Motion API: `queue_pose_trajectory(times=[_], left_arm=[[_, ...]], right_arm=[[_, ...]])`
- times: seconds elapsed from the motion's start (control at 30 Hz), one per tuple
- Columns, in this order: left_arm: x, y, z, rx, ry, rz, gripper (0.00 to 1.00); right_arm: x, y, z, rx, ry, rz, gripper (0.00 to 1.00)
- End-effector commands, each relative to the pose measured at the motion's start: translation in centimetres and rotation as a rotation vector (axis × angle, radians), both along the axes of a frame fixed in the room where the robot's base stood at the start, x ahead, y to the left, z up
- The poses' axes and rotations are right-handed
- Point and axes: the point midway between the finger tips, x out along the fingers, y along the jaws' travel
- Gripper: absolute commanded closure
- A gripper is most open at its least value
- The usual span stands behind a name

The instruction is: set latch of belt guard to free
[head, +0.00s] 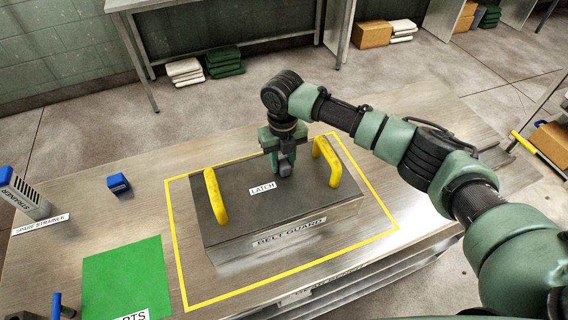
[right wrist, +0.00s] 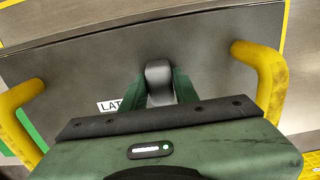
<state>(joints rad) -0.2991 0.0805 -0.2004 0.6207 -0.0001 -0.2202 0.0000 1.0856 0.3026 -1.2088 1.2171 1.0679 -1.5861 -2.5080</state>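The belt guard (head: 225,233) is a grey metal box with a flat lid, standing inside a yellow outline on the bench. Its lid carries two yellow handles (head: 216,197) and a white LATCH label (head: 263,188). My right gripper (head: 283,165) points down over the lid. In the right wrist view its green fingers (right wrist: 159,88) stand on both sides of the latch, with no gap visible. The fingers partly hide the latch. My left gripper is not in view.
A green mat (head: 125,280) lies on the bench at left front. A small blue block (head: 118,184) and a strainer box (head: 28,198) with a spare strainer label stand at left. The yellow handles rise on both sides of my right gripper. Bare bench lies behind the guard.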

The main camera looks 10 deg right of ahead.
Motion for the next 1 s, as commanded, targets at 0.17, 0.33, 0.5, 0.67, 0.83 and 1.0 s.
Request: queue_pose_trajectory(times=[0.17, 0.33, 0.5, 0.67, 0.83, 1.0], left_arm=[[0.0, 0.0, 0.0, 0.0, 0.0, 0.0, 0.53], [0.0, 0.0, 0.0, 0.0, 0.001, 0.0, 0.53], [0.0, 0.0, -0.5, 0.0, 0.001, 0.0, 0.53], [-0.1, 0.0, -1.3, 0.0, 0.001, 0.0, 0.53], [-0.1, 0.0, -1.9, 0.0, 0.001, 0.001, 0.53], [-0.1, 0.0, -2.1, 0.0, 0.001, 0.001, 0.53]], right_arm=[[0.0, 0.0, 0.1, 0.0, -0.001, 0.0, 0.51], [0.0, 0.0, 0.0, 0.0, 0.001, 0.001, 0.51], [0.1, 0.0, 1.2, 0.001, -0.002, 0.001, 0.51], [0.1, 0.0, 4.0, 0.001, -0.004, 0.001, 0.51], [0.1, 0.1, 6.5, 0.001, -0.003, 0.001, 0.51], [0.0, 0.0, 7.7, 0.0, 0.0, 0.001, 0.51]])
